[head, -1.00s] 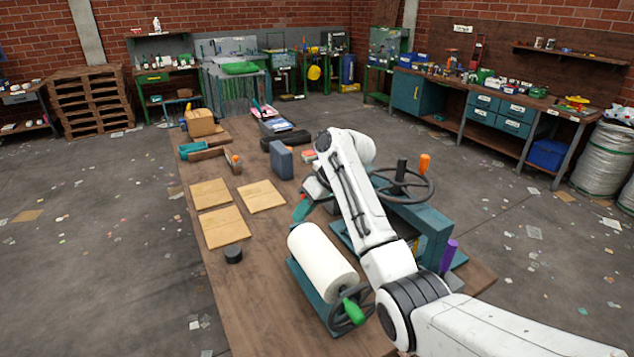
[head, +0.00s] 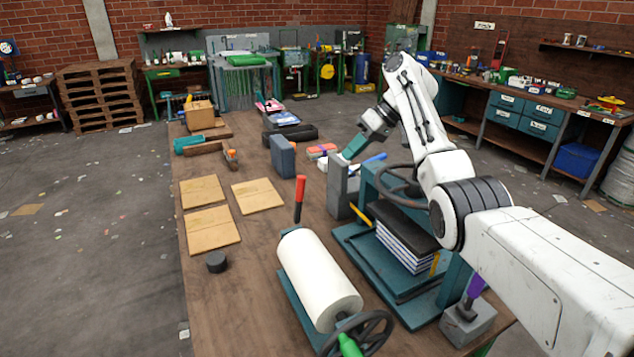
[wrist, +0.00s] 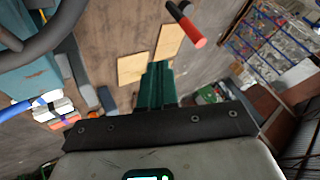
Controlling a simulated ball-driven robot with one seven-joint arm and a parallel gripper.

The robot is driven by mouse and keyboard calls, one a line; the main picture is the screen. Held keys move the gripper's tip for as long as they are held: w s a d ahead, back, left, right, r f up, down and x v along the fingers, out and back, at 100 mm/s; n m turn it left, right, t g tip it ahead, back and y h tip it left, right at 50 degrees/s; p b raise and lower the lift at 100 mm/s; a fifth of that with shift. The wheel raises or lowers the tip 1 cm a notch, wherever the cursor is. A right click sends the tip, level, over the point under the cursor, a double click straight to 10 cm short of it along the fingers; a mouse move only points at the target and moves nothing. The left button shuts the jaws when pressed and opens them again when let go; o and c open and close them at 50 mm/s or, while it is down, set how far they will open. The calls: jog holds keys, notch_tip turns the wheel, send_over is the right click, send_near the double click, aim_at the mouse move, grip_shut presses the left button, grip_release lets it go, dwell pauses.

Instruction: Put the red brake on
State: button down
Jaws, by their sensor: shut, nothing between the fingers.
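A lever with a red handle (head: 302,186) stands upright at the far end of the white roll (head: 318,279). The red handle also shows in the wrist view (wrist: 192,32), tilted at the top. I take it to be the red brake. My gripper (head: 345,155) is to the right of and beyond the red handle, above the press, and apart from it. Its teal fingers show together and empty in the wrist view (wrist: 158,66). The lever's foot is partly hidden behind the roll.
The teal press (head: 362,185) has a dark handwheel (head: 393,180) and a stack of books (head: 400,245) in it. Blue (head: 373,158), purple (head: 475,287) and green (head: 349,345) handles stand around.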

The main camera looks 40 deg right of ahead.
jog(key=p, duration=0.4)
send_near(299, 199)
jog(key=shift+w+f, duration=1.8)
jog(key=shift+w, duration=0.2)
